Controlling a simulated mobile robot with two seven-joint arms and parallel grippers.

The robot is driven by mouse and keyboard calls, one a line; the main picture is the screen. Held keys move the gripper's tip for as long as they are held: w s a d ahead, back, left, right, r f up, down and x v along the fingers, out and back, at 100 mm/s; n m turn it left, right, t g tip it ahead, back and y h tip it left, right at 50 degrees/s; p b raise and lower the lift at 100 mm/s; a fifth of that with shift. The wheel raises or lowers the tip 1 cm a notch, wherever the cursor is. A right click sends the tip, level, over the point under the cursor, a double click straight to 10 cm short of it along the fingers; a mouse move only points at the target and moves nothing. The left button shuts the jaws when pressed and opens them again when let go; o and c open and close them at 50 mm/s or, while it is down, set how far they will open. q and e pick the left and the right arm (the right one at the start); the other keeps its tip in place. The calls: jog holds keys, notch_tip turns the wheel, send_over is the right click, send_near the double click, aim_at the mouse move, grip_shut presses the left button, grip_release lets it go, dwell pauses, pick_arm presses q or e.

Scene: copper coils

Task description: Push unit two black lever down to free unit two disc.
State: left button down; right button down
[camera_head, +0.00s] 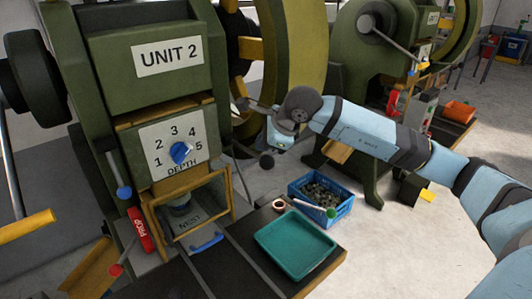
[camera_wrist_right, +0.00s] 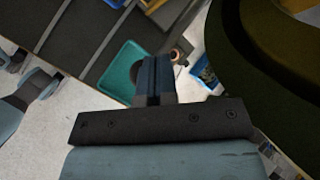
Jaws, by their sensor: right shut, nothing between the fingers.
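Unit two is the green press with the "UNIT 2" plate (camera_head: 168,56). A black ball knob (camera_head: 267,161), which appears to be the black lever's end, stands at the press's right side. My right gripper (camera_head: 270,148) is just above this knob, pointing down, shut and empty; whether it touches the knob is unclear. In the right wrist view the shut fingers (camera_wrist_right: 154,72) hide part of a dark round shape (camera_wrist_right: 137,70) beside them. Behind the framed nest window (camera_head: 188,212) is a grey cylindrical part; I cannot make out a separate disc. My left gripper is out of view.
A teal tray (camera_head: 296,240) and a small copper ring (camera_head: 278,205) lie on the dark bench. A blue crate (camera_head: 322,194) of metal pieces stands behind. Other levers, blue-knobbed (camera_head: 124,192) and red-knobbed (camera_head: 116,270), are at left. A large wheel (camera_head: 296,50) rises behind my wrist.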

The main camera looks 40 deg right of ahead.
jog(key=shift+r, duration=0.25)
jog(key=shift+w+r+p, duration=0.2)
jog(key=shift+r+p, duration=0.4)
jog(key=shift+r, duration=0.65)
jog(key=shift+w+r+p, duration=0.2)
jog(key=shift+r+p, duration=0.4)
jog(key=shift+r, duration=0.6)
